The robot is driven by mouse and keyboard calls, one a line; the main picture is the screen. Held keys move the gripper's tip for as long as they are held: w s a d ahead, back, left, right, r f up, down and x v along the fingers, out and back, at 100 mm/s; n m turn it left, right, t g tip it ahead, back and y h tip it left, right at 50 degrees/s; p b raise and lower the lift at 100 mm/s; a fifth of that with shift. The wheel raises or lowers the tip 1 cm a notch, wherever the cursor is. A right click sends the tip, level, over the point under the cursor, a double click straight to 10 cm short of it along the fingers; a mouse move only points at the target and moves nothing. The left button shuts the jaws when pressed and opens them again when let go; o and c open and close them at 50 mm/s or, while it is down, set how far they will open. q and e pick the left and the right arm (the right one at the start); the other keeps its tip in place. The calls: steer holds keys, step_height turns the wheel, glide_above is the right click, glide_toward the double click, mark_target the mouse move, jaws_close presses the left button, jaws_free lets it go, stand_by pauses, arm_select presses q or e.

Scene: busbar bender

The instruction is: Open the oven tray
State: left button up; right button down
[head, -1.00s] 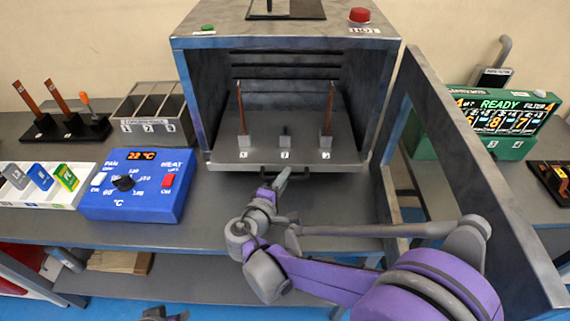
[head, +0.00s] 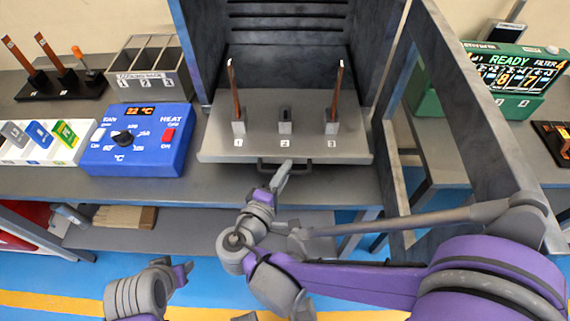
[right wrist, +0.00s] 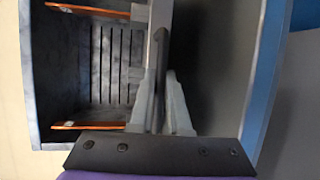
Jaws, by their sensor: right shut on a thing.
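The oven tray (head: 262,155) is a grey plate that sticks out of the open oven (head: 290,30) toward me. It bears three numbered holders; copper bars stand upright in holder 1 (head: 238,115) and holder 3 (head: 333,112), and holder 2 (head: 285,125) has no bar. My right gripper (head: 284,172) is at the dark handle (head: 262,166) on the tray's front edge and is shut on it. In the right wrist view the fingers (right wrist: 160,95) lie on both sides of the handle bar. My left gripper (head: 182,274) is low at the lower left, clear of the bench; its fingertips are too small to judge.
The oven door (head: 480,130) stands open at the right, close to my right arm. A blue heat control box (head: 140,140) is left of the tray, with a cooling rack (head: 150,70) behind it.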

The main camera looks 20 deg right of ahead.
stand_by(0.3)
steer(key=c, duration=1.2)
jaws_free()
steer(key=shift+o, duration=0.2)
steer(key=shift+s, duration=0.1)
steer(key=v, duration=1)
steer(key=shift+s+a, duration=0.25)
steer(key=shift+r, duration=0.1)
steer(key=d+f+g+p, duration=0.1)
steer(key=d+g, duration=0.1)
steer(key=d, duration=0.1)
steer(key=d+f+m+g+y, duration=0.1)
steer(key=d+f, duration=0.1)
steer(key=d, duration=0.1)
steer(key=d+f+m+g+y+p, duration=0.1)
steer(key=d+g, duration=0.1)
steer(key=d, duration=0.2)
steer(key=shift+w+f+g+p, duration=0.1)
steer(key=shift+f+g+p, duration=0.2)
steer(key=shift+p, duration=0.05)
steer(key=s+d+m+y+p, duration=0.1)
steer(key=m+y, duration=0.1)
steer(key=m, duration=0.1)
steer(key=s+d+r+m+g+y+p, duration=0.1)
steer(key=m+y, duration=0.2)
steer(key=s+d+m+y+p, duration=0.1)
steer(key=m+y, duration=0.2)
steer(key=shift+s+d+r+p, duration=0.3)
steer(key=shift+s+r+p, duration=0.05)
steer(key=shift+s+r, duration=0.05)
